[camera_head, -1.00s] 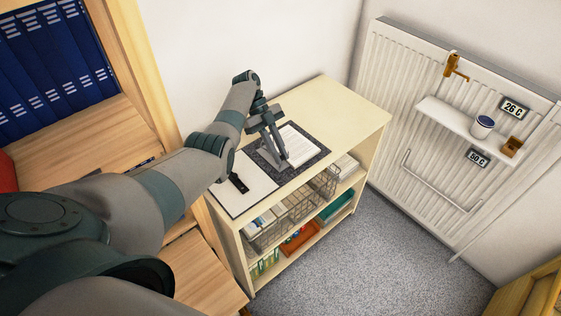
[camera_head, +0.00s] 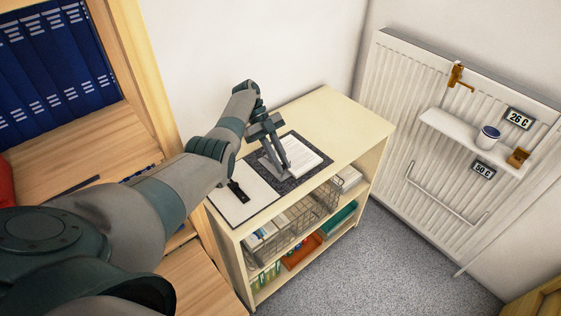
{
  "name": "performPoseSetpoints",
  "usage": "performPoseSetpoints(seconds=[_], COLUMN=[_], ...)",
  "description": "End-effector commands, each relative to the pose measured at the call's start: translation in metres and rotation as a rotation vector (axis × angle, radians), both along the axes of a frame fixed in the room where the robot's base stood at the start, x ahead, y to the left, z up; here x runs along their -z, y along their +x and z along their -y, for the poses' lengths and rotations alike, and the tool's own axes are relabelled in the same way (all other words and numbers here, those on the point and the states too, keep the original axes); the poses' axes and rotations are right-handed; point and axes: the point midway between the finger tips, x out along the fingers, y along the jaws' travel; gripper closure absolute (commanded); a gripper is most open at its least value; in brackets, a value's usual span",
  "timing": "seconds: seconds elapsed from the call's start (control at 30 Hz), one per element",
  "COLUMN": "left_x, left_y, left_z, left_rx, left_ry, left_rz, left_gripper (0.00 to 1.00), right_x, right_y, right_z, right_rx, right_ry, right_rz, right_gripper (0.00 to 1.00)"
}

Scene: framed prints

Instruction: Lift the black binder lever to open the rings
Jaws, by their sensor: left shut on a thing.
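An open binder (camera_head: 289,184) with a dark speckled cover lies on top of a low cream shelf. A stack of white paper (camera_head: 303,155) is on its right side, and a white inner cover with a black piece (camera_head: 238,191) is on its left. My left gripper (camera_head: 277,163) reaches down over the grey ring mechanism in the middle of the binder. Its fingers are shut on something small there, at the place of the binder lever. The lever and rings are mostly hidden by the fingers, so I cannot tell their position. My right gripper is out of view.
The low shelf (camera_head: 348,125) has a bare top behind the binder, with a wire basket (camera_head: 300,216) and an orange tray (camera_head: 302,250) below. A radiator (camera_head: 397,90) with a small ledge stands at right. A wooden bookcase with blue binders (camera_head: 55,70) is at left.

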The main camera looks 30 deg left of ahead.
Motion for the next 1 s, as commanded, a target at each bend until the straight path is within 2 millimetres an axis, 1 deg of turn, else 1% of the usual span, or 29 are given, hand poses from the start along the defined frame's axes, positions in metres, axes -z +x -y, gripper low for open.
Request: performPoseSetpoints(seconds=[0.03,0.8,0.83,0.87,0.9,1.0], left_x=[0.0035,0.0053,0.0053,0.0053,0.0053,0.0044], left_y=[-0.0022,-0.0034,-0.0035,-0.0035,-0.0034,-0.0027], left_z=[-0.0009,-0.0009,-0.0009,-0.0009,-0.0009,-0.0008], left_rx=[-0.001,0.000,0.000,0.000,0.000,0.000], left_ry=[0.004,0.005,0.005,0.005,0.005,0.004], left_rz=[-0.007,-0.010,-0.010,-0.010,-0.010,-0.008], left_gripper=[1.00,1.00,0.84,0.77,0.67,0.67], right_x=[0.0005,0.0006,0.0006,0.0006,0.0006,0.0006], right_y=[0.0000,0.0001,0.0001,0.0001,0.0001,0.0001], right_z=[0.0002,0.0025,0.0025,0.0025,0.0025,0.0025], right_rx=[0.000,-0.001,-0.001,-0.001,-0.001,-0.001], right_ry=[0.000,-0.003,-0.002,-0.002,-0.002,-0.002], right_rz=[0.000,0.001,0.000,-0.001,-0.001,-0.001], right_gripper=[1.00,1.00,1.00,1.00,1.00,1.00])
